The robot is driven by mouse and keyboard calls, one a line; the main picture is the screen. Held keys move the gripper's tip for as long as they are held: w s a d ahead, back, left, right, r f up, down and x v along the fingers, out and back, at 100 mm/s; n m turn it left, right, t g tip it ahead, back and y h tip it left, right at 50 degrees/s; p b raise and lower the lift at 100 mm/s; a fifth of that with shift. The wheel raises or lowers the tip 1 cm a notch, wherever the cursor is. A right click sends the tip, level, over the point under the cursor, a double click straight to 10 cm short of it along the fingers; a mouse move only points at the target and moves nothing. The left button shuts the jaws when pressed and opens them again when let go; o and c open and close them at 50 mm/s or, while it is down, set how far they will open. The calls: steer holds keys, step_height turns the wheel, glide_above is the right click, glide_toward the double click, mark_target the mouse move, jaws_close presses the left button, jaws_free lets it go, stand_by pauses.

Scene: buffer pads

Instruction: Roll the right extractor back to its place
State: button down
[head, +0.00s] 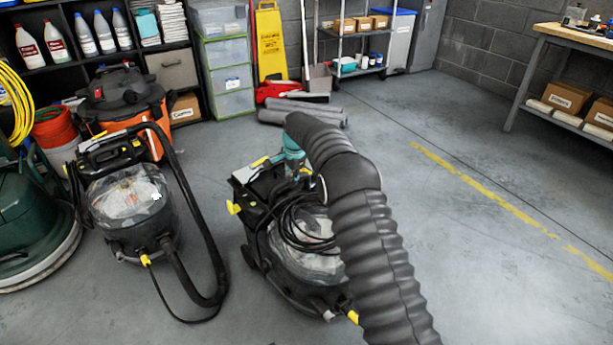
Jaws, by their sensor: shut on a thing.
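The right extractor (300,240) stands on the floor near the middle of the head view. It has a black body, a clear tank, yellow latches and a coiled black hose or cable on top. My gripper (297,172) is at the extractor's upper back, shut on it; my ribbed black arm sleeve hides much of it and the extractor's right side. The fingertips do not show clearly. A similar left extractor (130,205) stands to the left, with its hose looping down to the floor between the two.
A green floor machine (30,220) is at far left, and an orange-black vacuum (125,100) is behind the left extractor. Grey rolls (305,112) lie on the floor behind the right extractor. The floor right of my arm is open, with a yellow line (480,195) and a workbench (570,40).

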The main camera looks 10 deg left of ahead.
steer(key=shift+w+a, duration=0.65)
steer(key=shift+a, duration=0.05)
steer(key=c, duration=0.9)
jaws_free()
steer(key=shift+c, duration=0.2)
steer(key=shift+d, duration=0.15)
steer(key=shift+r, duration=0.25)
step_height(320, 180, up, 11)
steer(key=s+d, duration=0.1)
steer(key=shift+s+d+r, duration=0.15)
steer(key=shift+s+d, duration=0.2)
